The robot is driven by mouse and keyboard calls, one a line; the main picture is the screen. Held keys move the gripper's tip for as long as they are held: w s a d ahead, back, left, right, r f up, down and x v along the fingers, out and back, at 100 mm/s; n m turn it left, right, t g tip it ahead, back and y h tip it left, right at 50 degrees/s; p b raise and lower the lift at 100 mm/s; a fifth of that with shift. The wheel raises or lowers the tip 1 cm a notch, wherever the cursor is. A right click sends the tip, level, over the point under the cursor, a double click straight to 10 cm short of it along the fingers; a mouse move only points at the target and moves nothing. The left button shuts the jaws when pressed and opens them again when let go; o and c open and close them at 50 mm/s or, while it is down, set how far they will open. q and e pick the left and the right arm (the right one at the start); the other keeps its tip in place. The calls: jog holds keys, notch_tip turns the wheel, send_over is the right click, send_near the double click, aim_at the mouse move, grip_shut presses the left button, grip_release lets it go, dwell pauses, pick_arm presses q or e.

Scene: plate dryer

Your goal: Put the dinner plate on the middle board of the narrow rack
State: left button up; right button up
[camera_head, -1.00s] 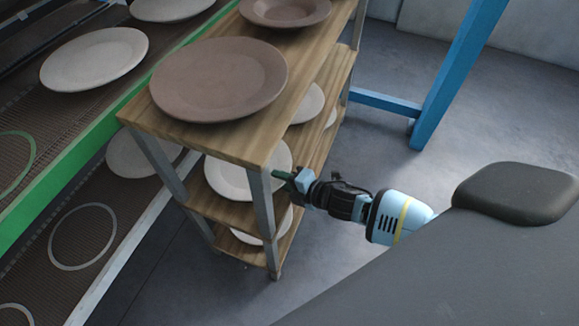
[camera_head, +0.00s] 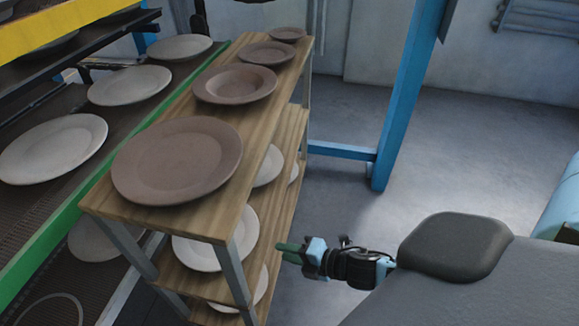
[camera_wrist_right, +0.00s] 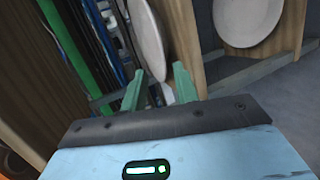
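The narrow rack (camera_head: 207,222) has wooden boards on grey posts. A large brown plate (camera_head: 178,160) lies at the near end of its top board. A white plate (camera_head: 216,240) lies on the middle board (camera_head: 193,280), partly hidden by the top board and a post. I cannot tell which plate is the dinner plate. My right gripper (camera_head: 284,250) is just right of the rack, apart from it. In the right wrist view its green fingers (camera_wrist_right: 160,88) stand apart with nothing held between them; a white plate (camera_wrist_right: 147,36) is beyond them. My left gripper is not in view.
Smaller brown plates (camera_head: 235,85) stand behind on the top board. A white plate (camera_head: 246,290) is on the lower board. The conveyor with white plates (camera_head: 53,148) and a green edge (camera_head: 62,222) adjoins the rack's left. A blue post (camera_head: 405,100) stands behind right. Floor right is open.

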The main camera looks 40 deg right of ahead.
dwell(0.3)
jog(key=s+a+f+m+g+h, duration=0.1)
jog(key=s+a+f+m+g, duration=0.1)
jog(key=s+m, duration=0.5)
jog(key=s+a+f+m+g+h, duration=0.1)
jog(key=s+m, duration=0.6)
jog(key=s, duration=0.8)
jog(key=s+a+f+m+g+h, duration=0.1)
jog(key=s+a+f+m+g, duration=0.2)
jog(key=s+m, duration=0.4)
jog(key=s, duration=0.5)
jog(key=shift+a+f+h, duration=0.15)
jog(key=shift+f+h, duration=0.15)
jog(key=shift+h, duration=0.1)
jog(key=shift+a, duration=0.1)
